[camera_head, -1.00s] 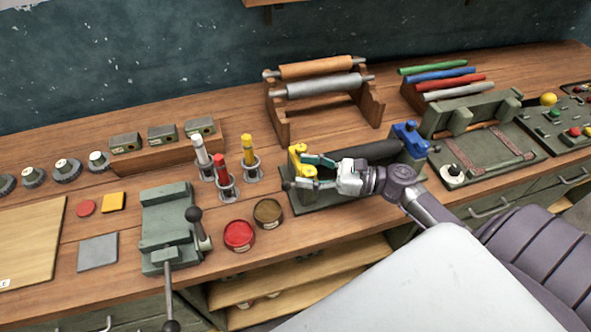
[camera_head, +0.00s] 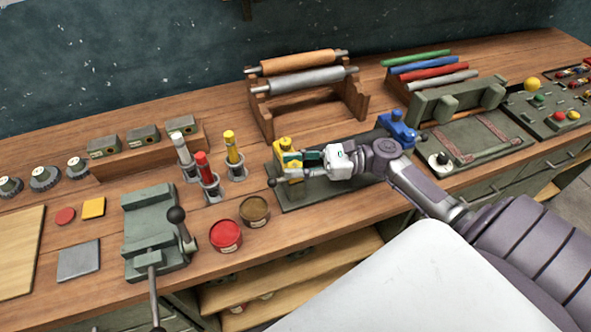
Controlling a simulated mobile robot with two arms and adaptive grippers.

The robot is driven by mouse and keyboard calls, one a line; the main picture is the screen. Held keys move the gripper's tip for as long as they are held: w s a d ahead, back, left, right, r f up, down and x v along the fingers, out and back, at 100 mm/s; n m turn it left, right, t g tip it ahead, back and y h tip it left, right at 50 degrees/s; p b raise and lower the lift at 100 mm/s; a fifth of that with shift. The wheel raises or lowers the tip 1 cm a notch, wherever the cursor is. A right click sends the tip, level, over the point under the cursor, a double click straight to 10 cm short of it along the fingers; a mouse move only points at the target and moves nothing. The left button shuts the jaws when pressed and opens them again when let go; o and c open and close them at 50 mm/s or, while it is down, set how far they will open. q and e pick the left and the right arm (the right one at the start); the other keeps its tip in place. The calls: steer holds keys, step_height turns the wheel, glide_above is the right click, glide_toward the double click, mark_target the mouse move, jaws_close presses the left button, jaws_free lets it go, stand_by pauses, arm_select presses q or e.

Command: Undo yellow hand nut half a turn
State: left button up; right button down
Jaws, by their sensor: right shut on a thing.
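The yellow hand nut (camera_head: 289,143) tops a yellow block at the left end of a dark green base plate (camera_head: 301,201). My right gripper (camera_head: 294,163) reaches in from the right, low over the plate, and is shut on the yellow nut. Its fingers hide part of the nut and block, so the exact contact is hard to see. A blue block with a blue nut (camera_head: 397,124) stands at the plate's right end. A dark roller (camera_head: 368,144) lies between the blocks, partly behind my gripper. My left gripper is not in view.
A wooden rack (camera_head: 262,107) with two rollers stands behind. Upright markers (camera_head: 234,160) in holders are close on the left. Red (camera_head: 226,235) and brown (camera_head: 255,210) tins sit in front left. A green vise (camera_head: 150,230) is farther left.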

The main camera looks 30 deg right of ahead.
mark_target(295, 165)
steer(key=shift+n+g+y+b, duration=0.65)
steer(key=shift+n+g, duration=0.45)
steer(key=shift+g, duration=0.5)
steer(key=c, duration=0.7)
jaws_free()
steer(key=shift+c, duration=0.2)
steer(key=shift+r, duration=0.1)
step_height(295, 165, up, 10)
steer(key=shift+f, duration=0.1)
